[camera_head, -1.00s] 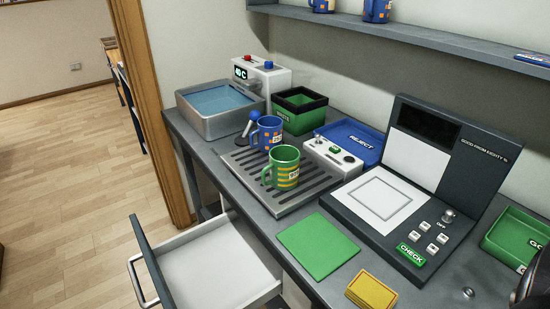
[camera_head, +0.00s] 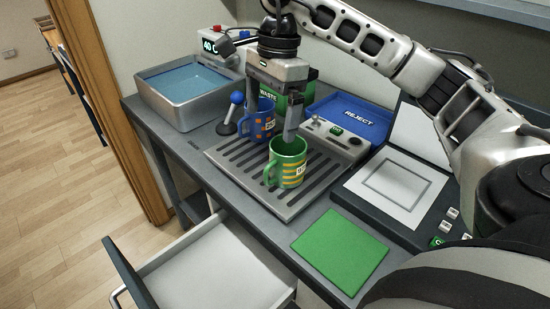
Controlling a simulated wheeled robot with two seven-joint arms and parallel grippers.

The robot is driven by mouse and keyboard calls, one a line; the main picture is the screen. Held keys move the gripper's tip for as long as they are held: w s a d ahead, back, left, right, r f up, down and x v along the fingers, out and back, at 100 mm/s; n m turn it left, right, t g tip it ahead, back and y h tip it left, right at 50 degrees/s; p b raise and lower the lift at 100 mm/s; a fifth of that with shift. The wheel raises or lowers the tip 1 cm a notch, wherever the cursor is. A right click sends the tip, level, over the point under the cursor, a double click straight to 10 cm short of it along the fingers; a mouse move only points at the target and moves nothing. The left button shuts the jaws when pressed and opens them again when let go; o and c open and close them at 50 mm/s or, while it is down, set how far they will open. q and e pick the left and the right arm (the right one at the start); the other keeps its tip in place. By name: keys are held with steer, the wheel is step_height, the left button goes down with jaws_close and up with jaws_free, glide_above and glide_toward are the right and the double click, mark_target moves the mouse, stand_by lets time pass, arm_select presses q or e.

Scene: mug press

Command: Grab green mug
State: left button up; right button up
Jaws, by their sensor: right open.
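The green mug (camera_head: 287,164) with yellow bands and a white label stands upright on the slatted grey drip tray (camera_head: 230,157), its handle to the left. My right gripper (camera_head: 271,125) points down from above, its jaws open. One finger is at the green mug's top, overlapping its rim; I cannot tell whether it is inside the mug or behind it. The other finger is farther back, over the blue mug. The blue mug (camera_head: 258,122) with orange marks stands behind the green one, partly hidden by the gripper. My left gripper is not in view.
A blue REJECT tray (camera_head: 352,116), a control box (camera_head: 335,139) and a green-black WASTE bin (camera_head: 309,93) stand behind. A water basin (camera_head: 187,95) and a blue-knobbed lever (camera_head: 235,110) are left. A green mat (camera_head: 340,250) lies in front; an open drawer (camera_head: 210,270) juts out.

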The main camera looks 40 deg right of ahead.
mark_target(286, 159)
steer(key=d+r+h, duration=0.2)
steer(key=d, duration=0.2)
step_height(286, 159, down, 15)
steer(key=shift+s+r+b, duration=0.1)
steer(key=shift+b, duration=0.85)
steer(key=shift+f, duration=0.45)
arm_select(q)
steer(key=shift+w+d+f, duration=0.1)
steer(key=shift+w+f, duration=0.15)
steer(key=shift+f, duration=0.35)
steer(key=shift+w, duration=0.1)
arm_select(e)
steer(key=shift+c, duration=0.4)
steer(key=c, duration=1)
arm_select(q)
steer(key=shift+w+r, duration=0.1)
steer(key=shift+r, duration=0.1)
arm_select(e)
steer(key=shift+r, duration=0.1)
steer(key=shift+c, duration=1.1)
